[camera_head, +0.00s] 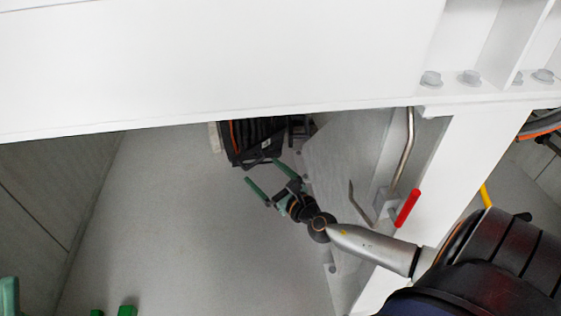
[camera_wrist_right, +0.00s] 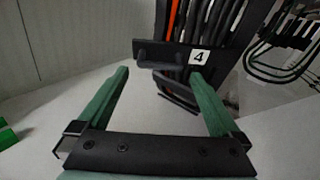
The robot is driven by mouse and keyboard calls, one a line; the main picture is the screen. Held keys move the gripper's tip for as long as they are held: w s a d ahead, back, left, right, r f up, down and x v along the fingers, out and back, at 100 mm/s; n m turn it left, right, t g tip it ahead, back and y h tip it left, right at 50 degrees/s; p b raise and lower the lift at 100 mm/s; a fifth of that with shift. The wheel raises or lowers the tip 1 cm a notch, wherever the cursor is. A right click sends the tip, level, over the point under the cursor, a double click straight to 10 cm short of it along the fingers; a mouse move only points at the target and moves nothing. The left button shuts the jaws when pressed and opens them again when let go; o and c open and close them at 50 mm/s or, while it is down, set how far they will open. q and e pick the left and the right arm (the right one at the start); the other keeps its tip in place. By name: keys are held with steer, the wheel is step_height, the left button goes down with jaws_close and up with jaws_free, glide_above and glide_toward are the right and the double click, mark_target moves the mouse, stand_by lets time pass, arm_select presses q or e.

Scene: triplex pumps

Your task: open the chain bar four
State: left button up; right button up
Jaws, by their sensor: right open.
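The chain bar four (camera_wrist_right: 172,53) is a dark crosspiece with a white label "4" at its right end, in front of a bundle of dark cables and one orange one. In the head view, the dark cable chain (camera_head: 255,140) shows under the white beam, but I cannot make out the bar there. My right gripper (camera_head: 262,172) is open, with two green fingers, below the chain. In the right wrist view, the open, empty fingers (camera_wrist_right: 158,73) point toward the bar, one near each end. I cannot tell whether they touch it.
A wide white beam (camera_head: 210,70) crosses above. A red handle (camera_head: 407,208) and bent metal pipe (camera_head: 404,150) stand beside my right arm. Bright green pieces (camera_head: 127,311) show at the bottom left. Grey floor (camera_head: 170,220) left of the gripper is clear.

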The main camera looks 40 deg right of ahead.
arm_select(q)
steer(key=shift+r, duration=0.4)
arm_select(e)
steer(key=s, duration=0.7)
steer(key=shift+a+r, duration=0.15)
